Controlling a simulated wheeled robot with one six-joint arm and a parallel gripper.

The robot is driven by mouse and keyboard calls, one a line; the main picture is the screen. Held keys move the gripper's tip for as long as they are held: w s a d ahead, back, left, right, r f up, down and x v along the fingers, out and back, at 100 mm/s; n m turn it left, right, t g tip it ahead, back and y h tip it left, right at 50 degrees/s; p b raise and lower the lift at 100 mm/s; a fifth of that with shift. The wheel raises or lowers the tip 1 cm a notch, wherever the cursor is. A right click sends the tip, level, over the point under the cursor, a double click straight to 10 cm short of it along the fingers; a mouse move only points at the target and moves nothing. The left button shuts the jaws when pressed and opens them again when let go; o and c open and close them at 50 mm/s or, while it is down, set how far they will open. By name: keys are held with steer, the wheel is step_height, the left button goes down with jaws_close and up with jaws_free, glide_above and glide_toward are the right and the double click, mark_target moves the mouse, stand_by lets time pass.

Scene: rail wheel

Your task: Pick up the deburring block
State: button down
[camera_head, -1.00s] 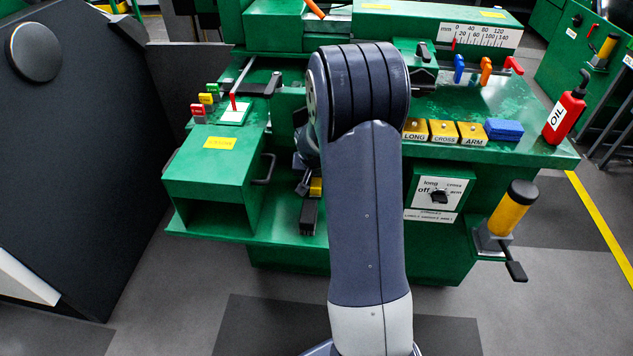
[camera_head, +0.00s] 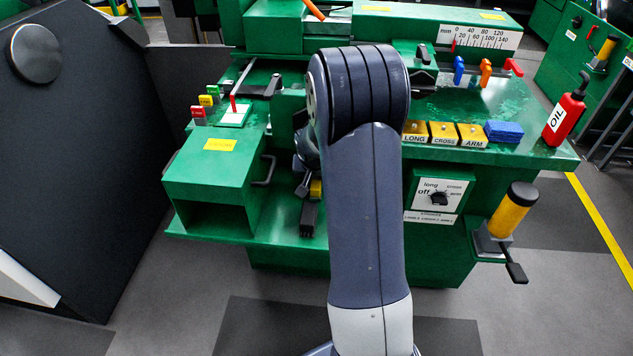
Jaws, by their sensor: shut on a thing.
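A dark block with a yellow part behind it, which I take as the deburring block (camera_head: 308,217), is over the low green shelf at the left of my arm. My gripper (camera_head: 306,190) shows only in part, since my own arm covers much of it. It is shut on the dark block. The fingertips are small and dark, and I cannot tell whether the block is clear of the shelf.
A green open-fronted box (camera_head: 210,180) with a handle stands left of my gripper. On the bench to the right are yellow blocks marked LONG, CROSS and ARM (camera_head: 443,132), a blue block (camera_head: 504,131) and a red oil bottle (camera_head: 565,118).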

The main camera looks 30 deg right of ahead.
steer(key=shift+r, duration=0.1)
steer(key=shift+r+p, duration=0.35)
steer(key=shift+p, duration=0.15)
steer(key=s+d+r, duration=0.3)
steer(key=s, duration=0.3)
steer(key=s+d+r, duration=0.3)
steer(key=s+r, duration=0.1)
steer(key=s, duration=0.2)
steer(key=shift+d+r, duration=0.3)
steer(key=shift+d, duration=0.1)
steer(key=shift+s, duration=0.1)
steer(key=c, duration=1.7)
jaws_free()
steer(key=shift+c, duration=1.3)
